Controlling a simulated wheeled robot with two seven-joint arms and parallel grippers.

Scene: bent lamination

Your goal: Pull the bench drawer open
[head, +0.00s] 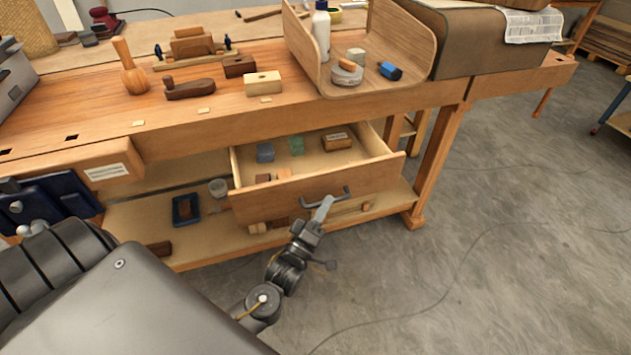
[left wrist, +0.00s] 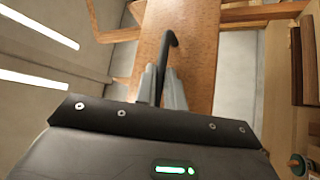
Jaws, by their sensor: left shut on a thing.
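The bench drawer (head: 290,199) stands pulled out from under the bench top, and its inside shows in the head view. It holds a few small blocks and a small wooden box (head: 338,140). A dark bar handle (head: 345,192) is on its front. My left gripper (head: 325,205) is at the drawer front, shut on the handle. In the left wrist view the fingers (left wrist: 162,88) close around the dark handle (left wrist: 167,45), with the wooden drawer front (left wrist: 195,50) behind it. My right gripper is not in view.
The bench top (head: 215,115) carries a mallet (head: 129,68), a hand plane (head: 190,89), wood blocks and a bent wooden form (head: 400,35). A lower shelf (head: 145,225) holds a blue tray (head: 186,209). A blue vise (head: 45,205) is at the left. The floor (head: 480,260) at right is open, with a cable across it.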

